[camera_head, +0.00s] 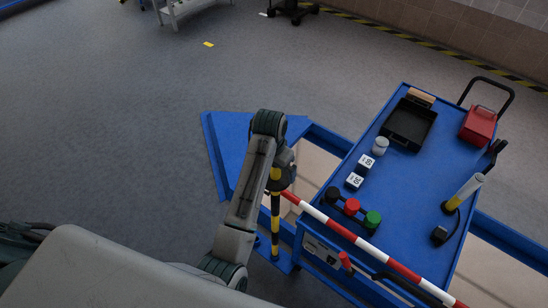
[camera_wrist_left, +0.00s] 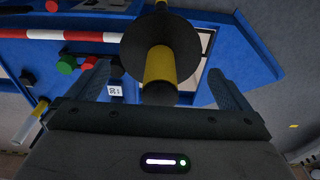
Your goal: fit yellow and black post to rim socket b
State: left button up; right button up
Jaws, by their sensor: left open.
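The yellow and black post (camera_head: 275,213) stands upright at the near rim of the blue frame, beside the cart. My left gripper (camera_head: 281,170) is over its upper end and covers its top in the head view. In the left wrist view the post (camera_wrist_left: 159,63) comes up through a wide black disc, its black tip pointing towards my palm. The tip lies between the two spread fingers of my left gripper (camera_wrist_left: 162,88), with gaps on both sides. I cannot make out socket b or whether the post's foot is seated. My right gripper is not in view.
A red and white bar (camera_head: 357,240) runs from near the post along the cart's near side. The blue cart (camera_head: 398,200) carries a black tray (camera_head: 408,124), a red box (camera_head: 478,126), black, red and green knobs and a yellow-white cylinder (camera_head: 465,191).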

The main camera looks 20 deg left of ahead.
pick_arm(q)
jog(key=shift+w+f+p, duration=0.15)
jog(key=shift+f+p, duration=0.1)
jog(key=shift+f, duration=0.95)
jog(key=shift+w+f+p, duration=0.1)
jog(key=shift+f+p, duration=0.15)
jog(key=shift+f, duration=0.9)
jog(key=shift+r, duration=0.1)
jog(key=c, duration=1.2)
jog(key=shift+o, duration=0.2)
jog(key=shift+w+r, duration=0.1)
jog(key=shift+r, duration=0.65)
jog(key=shift+r, duration=3.15)
